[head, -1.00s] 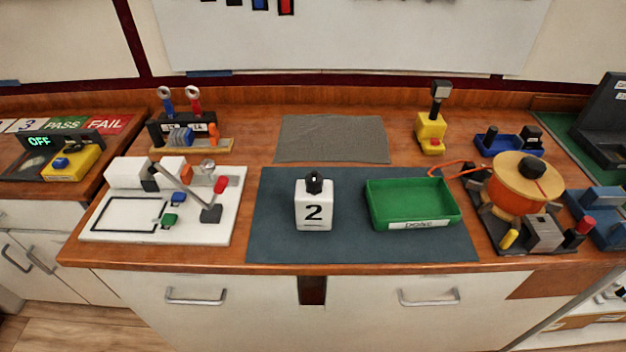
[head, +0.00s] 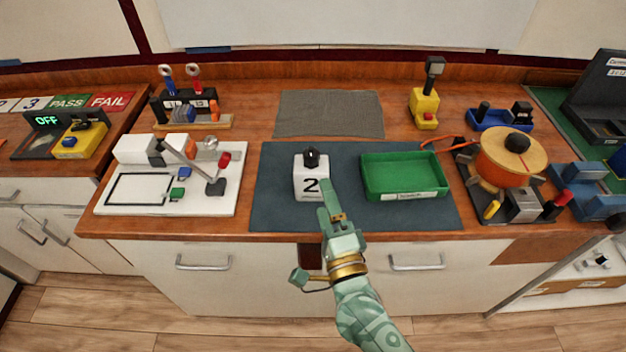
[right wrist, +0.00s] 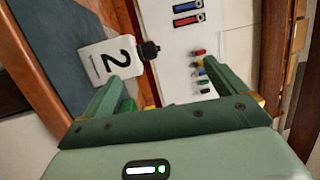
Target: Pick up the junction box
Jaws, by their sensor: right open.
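The junction box (head: 309,178) is a white block marked 2 with a black knob on top. It stands upright on the dark blue-grey mat (head: 276,215), left of the green tray. It also shows in the right wrist view (right wrist: 103,62), ahead of the fingers at the upper left. My right gripper (head: 331,212) is at the mat's front edge, just in front and to the right of the box, overlapping its lower right corner in the head view. In the right wrist view its two green fingers (right wrist: 165,95) are apart with nothing held between them. My left gripper is not in view.
The green tray (head: 405,195) stands right of the box on the mat. A white fixture board (head: 222,200) with a lever lies to the left. An orange spool (head: 500,165) stands at the right. A grey mat (head: 330,113) behind is bare.

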